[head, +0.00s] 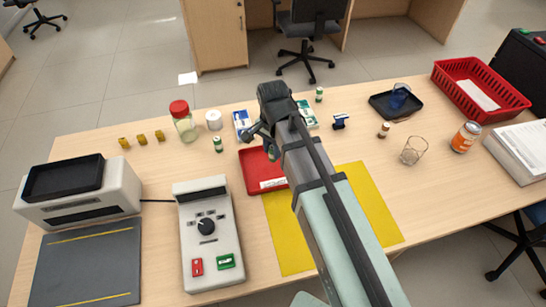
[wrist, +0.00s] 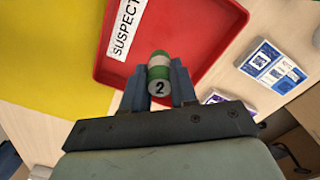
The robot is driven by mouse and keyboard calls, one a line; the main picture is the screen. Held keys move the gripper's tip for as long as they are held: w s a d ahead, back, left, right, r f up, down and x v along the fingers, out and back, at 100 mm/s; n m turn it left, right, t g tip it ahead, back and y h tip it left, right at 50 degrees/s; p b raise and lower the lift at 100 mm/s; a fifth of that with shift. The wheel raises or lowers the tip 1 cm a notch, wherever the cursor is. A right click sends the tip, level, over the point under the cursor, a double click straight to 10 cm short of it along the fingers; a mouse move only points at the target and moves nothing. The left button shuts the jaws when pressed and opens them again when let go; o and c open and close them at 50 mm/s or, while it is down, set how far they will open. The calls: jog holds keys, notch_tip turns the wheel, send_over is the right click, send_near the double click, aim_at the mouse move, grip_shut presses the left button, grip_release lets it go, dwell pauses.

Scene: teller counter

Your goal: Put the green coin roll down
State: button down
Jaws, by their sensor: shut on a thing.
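My gripper (wrist: 159,78) is shut on a green coin roll (wrist: 160,66), with one finger on each side of it. The roll has green and white bands and a dark 2 on the end facing the wrist camera. In the wrist view it lies over the red tray (wrist: 205,28), which has a white label reading SUSPECT. I cannot tell whether the roll touches the tray floor. In the head view my arm hides part of the tray (head: 252,178) and the roll is mostly hidden.
A yellow mat (head: 285,240) lies beside the tray. Other small green-banded rolls stand on the counter, one left of the tray (head: 218,144) and one behind my arm (head: 319,94). A red-lidded jar (head: 184,123) and card packs (head: 242,125) stand nearby. A dial machine (head: 210,245) is at front left.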

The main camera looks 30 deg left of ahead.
jog(key=shift+f, duration=2.25)
jog(key=shift+f, duration=0.1)
jog(key=c, duration=0.9)
grip_release()
notch_tip(320, 180, up, 12)
jog(key=shift+r, duration=0.15)
